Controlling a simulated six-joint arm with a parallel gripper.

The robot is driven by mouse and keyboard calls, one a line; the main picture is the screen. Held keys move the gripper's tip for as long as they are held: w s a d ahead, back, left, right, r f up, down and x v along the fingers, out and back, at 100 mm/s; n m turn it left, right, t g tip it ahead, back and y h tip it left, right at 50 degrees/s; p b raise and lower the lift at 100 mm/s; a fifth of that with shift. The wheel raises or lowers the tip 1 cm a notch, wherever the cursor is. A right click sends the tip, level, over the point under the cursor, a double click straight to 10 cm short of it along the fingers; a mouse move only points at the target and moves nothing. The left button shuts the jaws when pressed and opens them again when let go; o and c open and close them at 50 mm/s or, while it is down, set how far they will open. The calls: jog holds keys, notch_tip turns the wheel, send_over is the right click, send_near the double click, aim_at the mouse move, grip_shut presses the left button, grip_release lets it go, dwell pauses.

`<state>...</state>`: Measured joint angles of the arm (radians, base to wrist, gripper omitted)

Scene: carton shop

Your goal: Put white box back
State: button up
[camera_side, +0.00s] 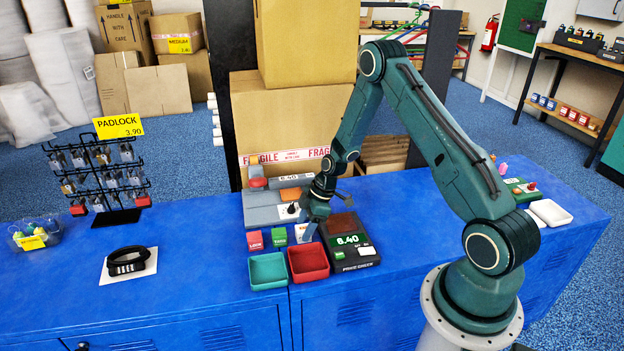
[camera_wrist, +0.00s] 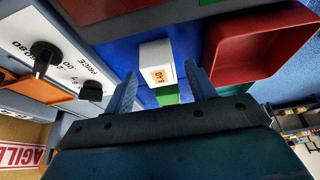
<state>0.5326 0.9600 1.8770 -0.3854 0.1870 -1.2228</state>
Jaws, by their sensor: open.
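The small white box (camera_wrist: 155,58) stands upright on the blue counter, with a small orange-and-white label facing the wrist camera. In the side view the white box (camera_side: 301,233) is in the row beside a green box (camera_side: 279,237) and a red box (camera_side: 254,241), partly hidden by my gripper. My gripper (camera_side: 311,229) points down just over the white box. In the wrist view my gripper (camera_wrist: 161,84) is open, its fingers apart with the white box showing between and beyond them. I cannot tell whether either finger touches it.
A red tray (camera_side: 309,263) and a green tray (camera_side: 268,271) lie in front of the boxes. A price display (camera_side: 350,240) stands to the right. A grey machine with knobs (camera_side: 264,213) is behind.

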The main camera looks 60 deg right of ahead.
jog(key=v, duration=1)
jog(key=shift+r, duration=0.15)
dwell(0.4)
jog(key=s+a+r+m+h, duration=0.1)
jog(key=s+a+r, duration=0.1)
jog(key=a+r, duration=0.35)
jog(key=s+a+r+m, duration=0.1)
jog(key=s+a+r, duration=0.15)
jog(key=r, duration=0.55)
jog(key=s+a+r+m+h, duration=0.1)
jog(key=s+a+r+m, duration=0.15)
jog(key=r, duration=0.45)
jog(key=s+a+r+m+t, duration=0.1)
jog(key=s+a+r+m, duration=0.1)
jog(key=s, duration=0.6)
jog(key=s+a+r+m+t+h, duration=0.1)
jog(key=s+a+r, duration=0.3)
jog(key=s, duration=0.4)
jog(key=shift+s+a+r+m, duration=0.4)
jog(key=shift+a+m, duration=0.1)
jog(key=shift+m, duration=0.25)
